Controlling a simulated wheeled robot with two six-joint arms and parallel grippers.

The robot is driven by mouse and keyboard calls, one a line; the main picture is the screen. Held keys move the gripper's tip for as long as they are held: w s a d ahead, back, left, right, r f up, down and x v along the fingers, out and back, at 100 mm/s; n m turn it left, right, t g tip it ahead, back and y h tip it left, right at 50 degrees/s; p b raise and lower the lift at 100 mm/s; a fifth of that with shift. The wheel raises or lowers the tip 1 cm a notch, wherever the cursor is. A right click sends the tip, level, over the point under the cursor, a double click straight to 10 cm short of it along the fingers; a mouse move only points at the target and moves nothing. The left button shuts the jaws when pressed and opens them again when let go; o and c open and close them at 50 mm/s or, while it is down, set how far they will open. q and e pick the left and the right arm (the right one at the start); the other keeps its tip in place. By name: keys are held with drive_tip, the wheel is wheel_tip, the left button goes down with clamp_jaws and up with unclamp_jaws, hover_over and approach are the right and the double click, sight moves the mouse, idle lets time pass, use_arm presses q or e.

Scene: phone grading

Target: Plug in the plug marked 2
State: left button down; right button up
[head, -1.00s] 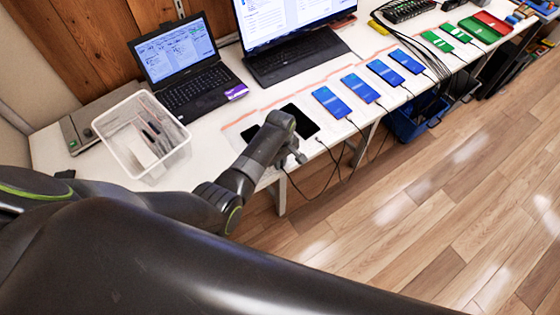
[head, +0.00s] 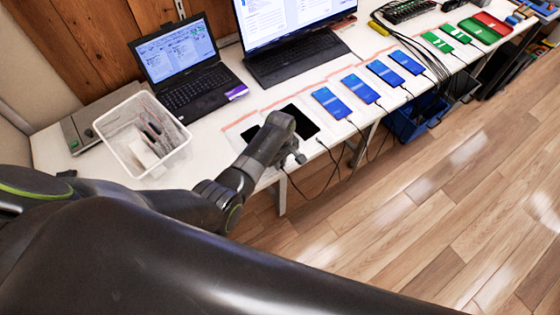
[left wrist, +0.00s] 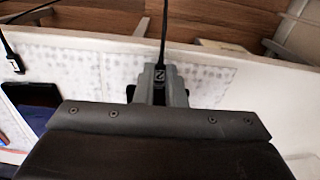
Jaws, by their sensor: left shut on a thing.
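My left gripper (head: 299,158) is at the table's front edge in the head view, in front of the dark phones. In the left wrist view my left gripper (left wrist: 159,92) is shut on a black plug (left wrist: 160,74) with a white 2 on it. Its cable runs up and away from the jaws. The plug's tip is hidden by the gripper body. One dark phone (head: 303,119) lies right behind the gripper; another dark phone (head: 250,133) lies to its left, partly hidden by my arm. My right gripper is not in view.
A second black plug (left wrist: 15,62) lies at the left in the wrist view. Several blue phones (head: 331,103) with cables lie along the table edge to the right. A white bin (head: 183,146) stands at the left, near a laptop (head: 190,85). Loose cables hang below the edge.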

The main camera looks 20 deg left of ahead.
sight(282, 168)
use_arm(q)
drive_tip(key=shift+a, duration=0.1)
idle(0.7)
drive_tip(key=c, duration=1.4)
unclamp_jaws()
drive_tip(key=shift+c, duration=0.2)
drive_tip(key=shift+s+d+r+p, duration=0.1)
drive_tip(key=shift+d+r+p, duration=0.05)
drive_tip(key=shift+r+p, duration=0.8)
drive_tip(key=shift+s+d+r+p, duration=0.1)
drive_tip(key=shift+d+r+p, duration=0.05)
drive_tip(key=shift+r+p, duration=0.8)
drive_tip(key=shift+s+d+r+p, duration=0.15)
drive_tip(key=shift+r+p, duration=0.5)
drive_tip(key=shift+p, duration=0.5)
drive_tip(key=shift+f, duration=0.1)
